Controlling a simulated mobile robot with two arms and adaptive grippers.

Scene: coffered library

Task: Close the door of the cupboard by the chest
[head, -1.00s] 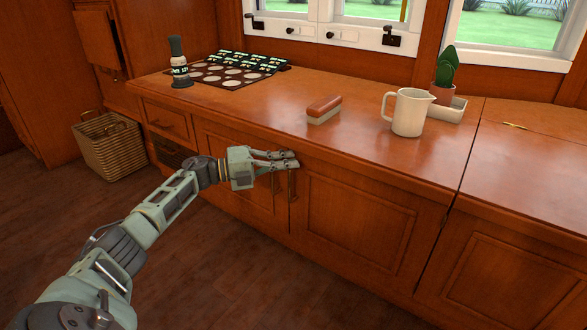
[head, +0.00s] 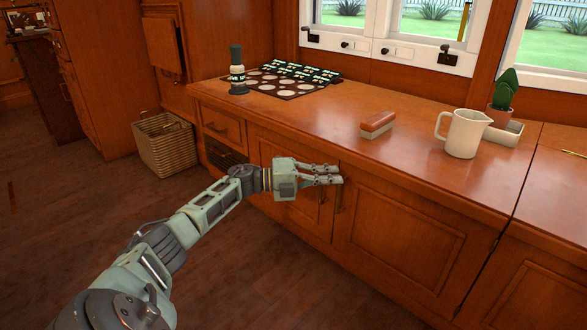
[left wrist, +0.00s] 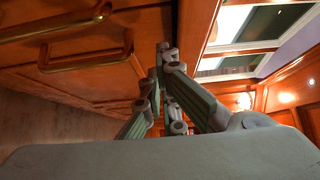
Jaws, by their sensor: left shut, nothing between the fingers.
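The wooden cupboard under the counter has a left door (head: 278,158) and a right door (head: 405,232) in the head view. Both look about flush with the front; a small gap cannot be ruled out. My left gripper (head: 340,174) is shut and empty, at the top of the doors near where they meet. It partly hides the upright brass handles; one handle (head: 338,198) shows just below the fingertips. In the left wrist view, the closed fingers (left wrist: 165,50) are beside the wooden front, with a brass handle (left wrist: 88,62) close by. Whether they touch the wood is unclear. My right gripper is out of view.
A wicker basket (head: 166,150) sits on the floor at left. The floor (head: 60,240) before the cupboard is clear.

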